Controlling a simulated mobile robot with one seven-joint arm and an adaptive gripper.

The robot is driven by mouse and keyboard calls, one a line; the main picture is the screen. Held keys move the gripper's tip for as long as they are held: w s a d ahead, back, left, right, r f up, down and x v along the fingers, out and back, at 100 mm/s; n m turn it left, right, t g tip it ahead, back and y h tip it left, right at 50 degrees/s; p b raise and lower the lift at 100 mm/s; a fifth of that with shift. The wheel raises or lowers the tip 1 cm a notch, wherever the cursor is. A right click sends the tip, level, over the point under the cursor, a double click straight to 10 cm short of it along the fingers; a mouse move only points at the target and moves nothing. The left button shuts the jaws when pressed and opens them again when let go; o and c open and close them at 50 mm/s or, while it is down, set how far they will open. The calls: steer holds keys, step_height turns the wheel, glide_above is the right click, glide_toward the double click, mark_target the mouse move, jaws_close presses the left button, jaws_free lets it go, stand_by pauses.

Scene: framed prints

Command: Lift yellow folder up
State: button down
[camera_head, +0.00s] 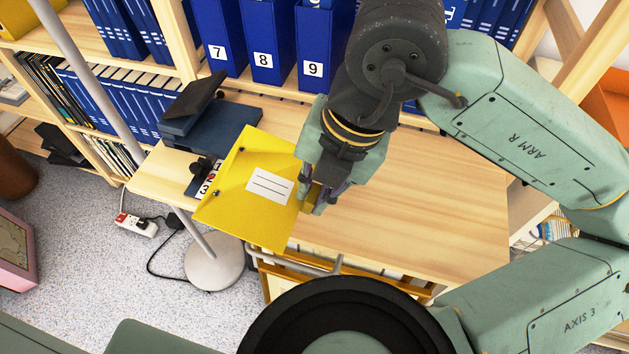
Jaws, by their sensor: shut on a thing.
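The yellow folder (240,203) has a white lined label on its face and dark corner fasteners. It is tilted and stands out over the left front part of the wooden tabletop. My gripper (313,201) is at the folder's right edge, shut on it, with its fingers pointing down. The gripper's wrist and fingers cover part of that edge. I cannot tell whether the folder's lower edge touches the table.
A wooden table (430,200) has free room to the right. A dark blue stand (228,128) is behind the folder. Blue numbered binders (268,50) line the back shelf. A round lamp base (213,264) and a power strip (135,224) are on the floor at left.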

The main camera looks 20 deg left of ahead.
steer(key=shift+r, duration=0.2)
steer(key=shift+r+p, duration=1.5)
steer(key=shift+r, duration=1.35)
steer(key=shift+w, duration=0.1)
